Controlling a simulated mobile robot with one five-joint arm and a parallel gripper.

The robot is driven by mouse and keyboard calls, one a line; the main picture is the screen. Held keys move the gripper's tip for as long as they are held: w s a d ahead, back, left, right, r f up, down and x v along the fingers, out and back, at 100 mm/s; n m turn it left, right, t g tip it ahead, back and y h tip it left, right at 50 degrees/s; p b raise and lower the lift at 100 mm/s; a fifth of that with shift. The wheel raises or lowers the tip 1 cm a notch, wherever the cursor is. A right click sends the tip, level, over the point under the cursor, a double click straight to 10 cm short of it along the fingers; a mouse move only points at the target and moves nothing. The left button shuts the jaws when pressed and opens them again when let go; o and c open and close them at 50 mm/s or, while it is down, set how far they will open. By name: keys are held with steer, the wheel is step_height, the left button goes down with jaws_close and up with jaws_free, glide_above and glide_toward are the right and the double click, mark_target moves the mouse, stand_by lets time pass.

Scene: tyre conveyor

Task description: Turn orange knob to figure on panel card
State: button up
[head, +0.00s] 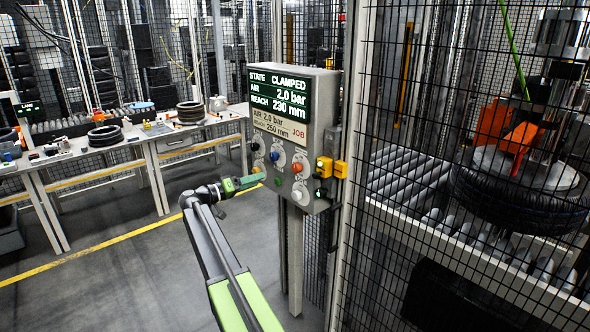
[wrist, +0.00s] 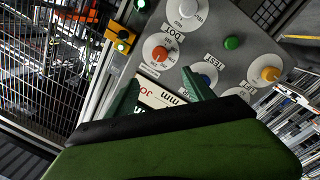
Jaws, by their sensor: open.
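The control panel (head: 318,130) stands on a post, with a dark display reading STATE CLAMPED, AIR 2.0 bar, REACH 230 mm. The cream card (head: 278,126) below it reads AIR 2.0 bar, REACH 250 mm, JOB. The orange-red knob (head: 297,167) has a round white dial, at the right of the middle row. It also shows in the wrist view (wrist: 160,53), beyond my fingertips. My gripper (head: 251,181) is open and empty at the panel's lower left. In the wrist view, the card shows between its fingers (wrist: 162,92). No contact with the orange knob shows.
Nearby are a blue knob (head: 274,156), a yellow knob (wrist: 270,74), a green button (wrist: 232,42) and a white knob (wrist: 188,8). Yellow switch boxes (head: 324,167) are at the panel's right edge. Mesh fencing (head: 440,150) closes the right side. Floor at left is clear.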

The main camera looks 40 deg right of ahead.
mark_target(294, 168)
steer(key=s+d, duration=0.1)
steer(key=d, duration=0.4)
steer(key=s+d, duration=0.1)
steer(key=d, duration=1.1)
steer(key=shift+s, duration=0.4)
